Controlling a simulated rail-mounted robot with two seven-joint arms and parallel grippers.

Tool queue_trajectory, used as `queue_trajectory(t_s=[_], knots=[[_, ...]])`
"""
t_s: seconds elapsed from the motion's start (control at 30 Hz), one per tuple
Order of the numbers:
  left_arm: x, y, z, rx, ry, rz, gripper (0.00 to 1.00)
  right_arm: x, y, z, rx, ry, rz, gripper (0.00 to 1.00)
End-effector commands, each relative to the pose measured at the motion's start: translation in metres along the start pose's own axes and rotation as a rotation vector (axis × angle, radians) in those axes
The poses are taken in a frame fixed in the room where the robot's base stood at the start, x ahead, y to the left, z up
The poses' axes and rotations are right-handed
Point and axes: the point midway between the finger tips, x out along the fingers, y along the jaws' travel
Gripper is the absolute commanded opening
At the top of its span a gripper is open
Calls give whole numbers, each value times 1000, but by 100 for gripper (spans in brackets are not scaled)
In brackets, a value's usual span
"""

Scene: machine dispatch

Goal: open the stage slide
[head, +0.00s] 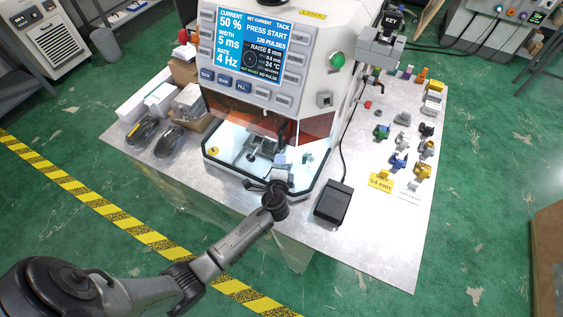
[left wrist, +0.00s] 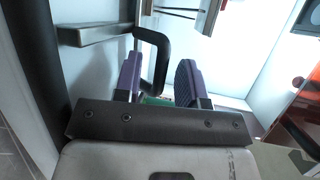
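The stage slide (head: 252,152) sits inside the lit chamber of the machine, low behind its front opening. My left gripper (head: 278,168) reaches into this opening from the front; its fingers are small and partly hidden there. In the left wrist view my left gripper (left wrist: 160,68) has two purple fingers set apart. A grey metal bar (left wrist: 90,34) lies beside the handle. My right gripper is not in view.
The orange guard (head: 308,128) hangs above the chamber opening. A black foot pedal (head: 333,203) stands on the table (head: 375,245), right of my left arm. Several coloured parts (head: 398,160) lie at the right. Black items (head: 168,140) and boxes are at the left.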

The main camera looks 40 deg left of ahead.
Motion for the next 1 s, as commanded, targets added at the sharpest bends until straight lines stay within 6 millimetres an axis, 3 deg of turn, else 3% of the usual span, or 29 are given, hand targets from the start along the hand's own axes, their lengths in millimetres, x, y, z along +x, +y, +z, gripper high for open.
queue_trajectory(t_s=[0.3, 0.7, 1.0], knots=[[1, 0, 0, -1, 0, 0, 36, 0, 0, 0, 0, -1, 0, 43], [1, -1, 0, -1, 0, -1, 0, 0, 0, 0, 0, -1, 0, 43], [1, -1, 0, -1, 0, -3, 0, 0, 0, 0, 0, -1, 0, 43]])
